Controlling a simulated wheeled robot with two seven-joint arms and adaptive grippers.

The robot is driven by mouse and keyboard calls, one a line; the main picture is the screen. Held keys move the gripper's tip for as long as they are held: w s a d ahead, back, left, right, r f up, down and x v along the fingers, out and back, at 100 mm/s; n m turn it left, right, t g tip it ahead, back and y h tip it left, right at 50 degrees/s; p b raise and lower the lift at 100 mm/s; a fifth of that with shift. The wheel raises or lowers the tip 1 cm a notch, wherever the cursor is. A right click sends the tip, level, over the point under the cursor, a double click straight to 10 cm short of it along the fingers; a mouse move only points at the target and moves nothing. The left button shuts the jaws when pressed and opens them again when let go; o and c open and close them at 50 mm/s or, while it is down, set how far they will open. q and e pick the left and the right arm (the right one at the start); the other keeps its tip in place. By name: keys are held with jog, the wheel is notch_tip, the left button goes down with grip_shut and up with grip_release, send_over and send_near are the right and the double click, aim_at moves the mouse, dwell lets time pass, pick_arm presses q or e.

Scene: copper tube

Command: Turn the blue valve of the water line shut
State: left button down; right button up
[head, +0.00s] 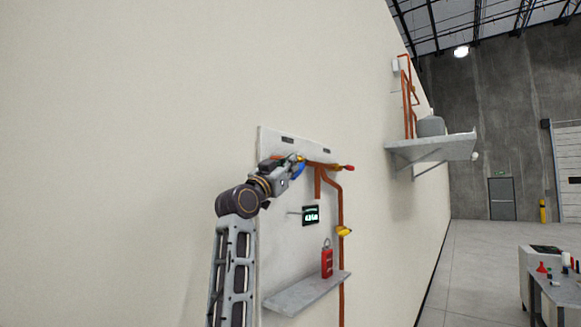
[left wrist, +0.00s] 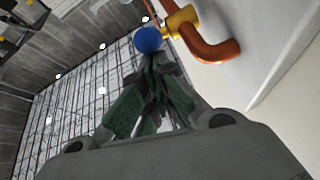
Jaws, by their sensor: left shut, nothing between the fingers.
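The blue valve handle (head: 299,171) is on the copper water line (head: 318,165) near the top of a white wall panel. In the left wrist view the blue handle (left wrist: 148,40) shows as a round end just beyond my fingertips, beside a brass valve body (left wrist: 180,18) on the copper pipe (left wrist: 212,50). My left gripper (head: 294,160) is at the handle, shut and empty. In the left wrist view its fingertips (left wrist: 154,62) meet just below the handle; I cannot tell whether they touch it. My right gripper is not in view.
A red handle (head: 348,168) and a yellow handle (head: 344,231) are on the same pipework. A small display (head: 310,215), a red padlock-like canister (head: 327,262) and a grey shelf (head: 300,295) are below. Another shelf (head: 430,148) juts out farther along the wall.

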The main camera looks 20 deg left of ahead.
pick_arm(q)
jog(key=shift+w+f+t+h+b, duration=0.1)
jog(key=shift+f+t+h+b, duration=0.35)
jog(key=shift+t+b, duration=0.7)
dwell(0.4)
